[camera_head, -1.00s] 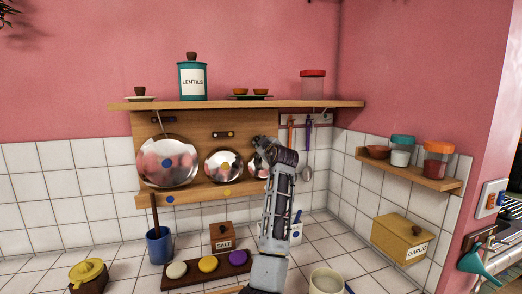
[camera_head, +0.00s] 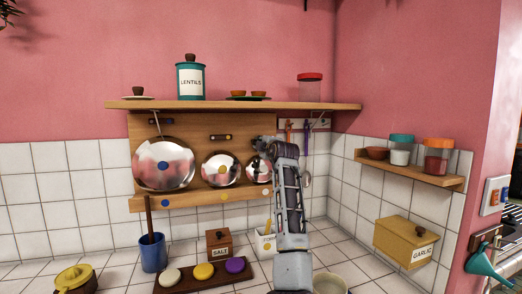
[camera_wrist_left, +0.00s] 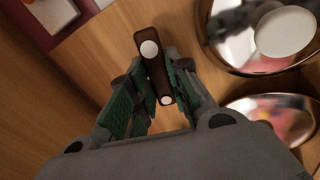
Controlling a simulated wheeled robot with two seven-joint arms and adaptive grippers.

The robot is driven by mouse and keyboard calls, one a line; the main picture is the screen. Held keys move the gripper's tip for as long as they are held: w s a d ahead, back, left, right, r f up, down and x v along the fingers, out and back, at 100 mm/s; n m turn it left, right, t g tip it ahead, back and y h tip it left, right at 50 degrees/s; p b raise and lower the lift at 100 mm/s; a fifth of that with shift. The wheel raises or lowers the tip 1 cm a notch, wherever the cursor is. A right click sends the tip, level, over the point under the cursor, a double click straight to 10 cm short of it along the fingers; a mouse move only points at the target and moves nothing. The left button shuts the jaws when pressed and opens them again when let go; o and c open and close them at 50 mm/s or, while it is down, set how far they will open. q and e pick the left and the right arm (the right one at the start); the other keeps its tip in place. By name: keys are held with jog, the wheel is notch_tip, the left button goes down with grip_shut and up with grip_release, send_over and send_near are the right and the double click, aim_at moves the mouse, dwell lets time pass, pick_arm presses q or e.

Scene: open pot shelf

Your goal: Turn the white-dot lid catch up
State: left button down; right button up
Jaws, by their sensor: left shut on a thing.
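The white-dot lid catch (camera_wrist_left: 150,50) is a dark brown bar with a white dot near each end, on the wooden board. My left gripper (camera_wrist_left: 161,84) is shut on it, a green-padded finger on each side; the bar runs lengthwise between them. In the head view my left gripper (camera_head: 262,146) is at the board's right end and hides the catch. The white-dot lid (camera_wrist_left: 240,45) is a shiny lid with a white knob, beside the catch in the wrist view; in the head view it shows partly (camera_head: 258,172) below the gripper. My right gripper is out of view.
The yellow-dot lid (camera_head: 221,170) and blue-dot lid (camera_head: 163,178) stand to the left. The yellow-dot catch (camera_head: 220,136) lies level. A shelf (camera_head: 300,104) overhangs the board. Hanging utensils (camera_head: 306,150) are close right of the gripper.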

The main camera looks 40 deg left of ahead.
pick_arm(q)
jog(key=shift+r+n, duration=0.2)
jog(key=shift+n, duration=1)
jog(key=c, duration=1.3)
grip_release()
jog(key=shift+d, duration=0.1)
jog(key=shift+v, duration=5.9)
